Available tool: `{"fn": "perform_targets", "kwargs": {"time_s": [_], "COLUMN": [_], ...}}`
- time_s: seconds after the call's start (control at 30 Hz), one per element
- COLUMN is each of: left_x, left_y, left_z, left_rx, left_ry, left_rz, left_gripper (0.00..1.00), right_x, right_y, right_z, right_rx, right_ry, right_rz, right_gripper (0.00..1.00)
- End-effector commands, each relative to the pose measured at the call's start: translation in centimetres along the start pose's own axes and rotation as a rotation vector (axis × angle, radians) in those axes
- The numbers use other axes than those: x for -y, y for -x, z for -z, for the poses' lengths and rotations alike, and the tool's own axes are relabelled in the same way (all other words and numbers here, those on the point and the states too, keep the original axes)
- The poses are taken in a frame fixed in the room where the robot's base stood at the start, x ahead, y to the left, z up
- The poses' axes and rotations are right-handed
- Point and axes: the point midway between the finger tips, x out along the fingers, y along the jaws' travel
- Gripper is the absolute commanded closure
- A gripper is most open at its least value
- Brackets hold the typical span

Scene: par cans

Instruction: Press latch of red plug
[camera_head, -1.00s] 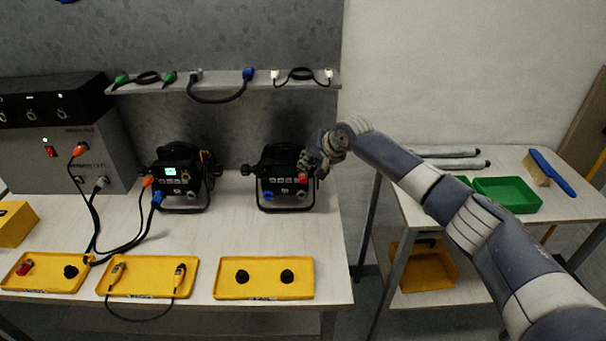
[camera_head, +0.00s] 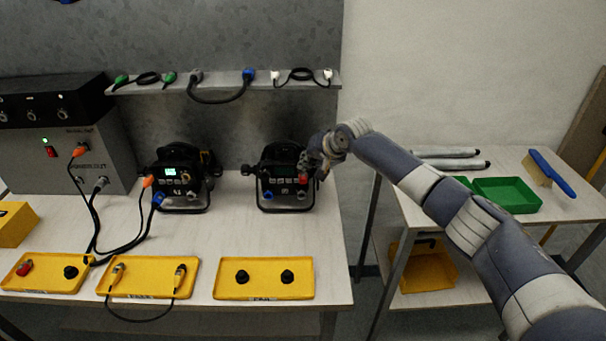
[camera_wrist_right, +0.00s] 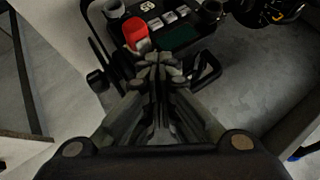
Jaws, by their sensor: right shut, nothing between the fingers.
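A red plug (camera_head: 303,178) sits on the front right of the right-hand black par can (camera_head: 284,203) on the bench. In the right wrist view the red plug (camera_wrist_right: 135,31) stands just beyond and left of my fingertips, beside the par can's button panel (camera_wrist_right: 165,22). My right gripper (camera_head: 312,168) is at the par can's right side, close to the plug. In the wrist view its fingers (camera_wrist_right: 158,65) are together and hold nothing. Whether they touch the plug I cannot tell; the latch cannot be made out. My left gripper is not in view.
A second par can (camera_head: 182,190) with cables stands to the left. Yellow trays (camera_head: 228,285) with black caps and connectors line the bench front. A cable shelf (camera_head: 220,85) hangs behind. A side table at right holds a green tray (camera_head: 512,208) and a brush (camera_head: 552,172).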

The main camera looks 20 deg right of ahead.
Motion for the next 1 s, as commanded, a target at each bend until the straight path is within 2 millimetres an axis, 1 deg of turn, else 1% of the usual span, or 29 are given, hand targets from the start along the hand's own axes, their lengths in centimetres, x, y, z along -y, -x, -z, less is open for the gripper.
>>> {"fn": "perform_targets", "kwargs": {"time_s": [0.2, 1.0], "left_x": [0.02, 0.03], "left_y": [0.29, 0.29], "left_z": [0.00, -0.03], "left_rx": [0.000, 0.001], "left_ry": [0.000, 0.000], "left_rz": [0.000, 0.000], "left_gripper": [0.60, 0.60], "right_x": [-0.33, -0.55], "right_y": [-0.42, -0.79], "right_z": [-0.36, -0.63], "right_rx": [0.001, 0.001], "right_ry": [-0.001, 0.000], "right_rz": [-0.001, 0.000], "right_gripper": [1.00, 1.00]}}
